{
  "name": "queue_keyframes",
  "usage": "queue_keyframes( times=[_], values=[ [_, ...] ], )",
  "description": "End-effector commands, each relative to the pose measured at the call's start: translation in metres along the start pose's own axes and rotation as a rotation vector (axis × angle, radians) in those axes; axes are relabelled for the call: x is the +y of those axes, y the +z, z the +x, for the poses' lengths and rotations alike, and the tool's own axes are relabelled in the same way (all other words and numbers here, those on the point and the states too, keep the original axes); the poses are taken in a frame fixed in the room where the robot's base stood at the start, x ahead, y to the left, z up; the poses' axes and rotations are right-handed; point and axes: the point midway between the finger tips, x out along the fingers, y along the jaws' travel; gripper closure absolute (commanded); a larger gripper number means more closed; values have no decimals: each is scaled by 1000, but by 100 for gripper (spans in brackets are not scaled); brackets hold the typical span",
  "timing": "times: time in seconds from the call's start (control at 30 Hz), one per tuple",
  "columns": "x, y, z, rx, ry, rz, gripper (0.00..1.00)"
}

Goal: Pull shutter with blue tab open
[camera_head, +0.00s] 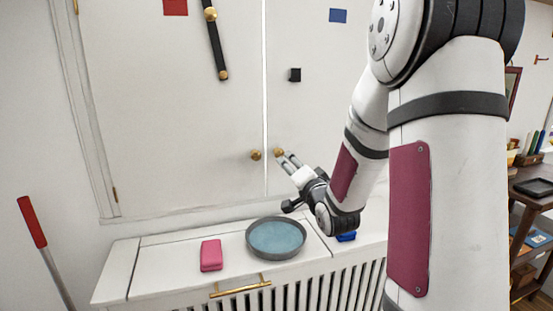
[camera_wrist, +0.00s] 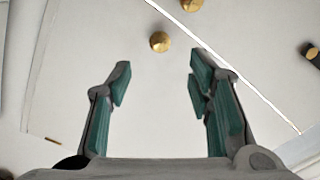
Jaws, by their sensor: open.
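The shutter with the blue tab (camera_head: 338,16) is the right white panel (camera_head: 310,120), closed flush beside the left panel (camera_head: 170,110). I cannot tell the exact gap. The left panel's knob (camera_head: 255,155) also shows in the wrist view (camera_wrist: 191,5).
A red tab (camera_head: 175,7) and a dark strap (camera_head: 216,45) are on the left panel. A black block (camera_head: 295,75) is on the right panel. Below, a white ledge (camera_head: 150,270) holds a grey-blue pan (camera_head: 276,238), a pink block (camera_head: 211,255) and a blue object (camera_head: 346,237).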

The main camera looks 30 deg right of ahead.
Motion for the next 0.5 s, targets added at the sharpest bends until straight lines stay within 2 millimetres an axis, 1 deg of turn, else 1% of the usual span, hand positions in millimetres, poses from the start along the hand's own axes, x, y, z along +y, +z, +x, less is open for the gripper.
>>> queue_keyframes(
  times=[0.03,0.3,0.5],
  values=[
    [0,1,11,0,-2,0,53],
    [0,1,64,0,-1,-1,53],
    [0,2,94,-2,0,-2,53]
  ],
)
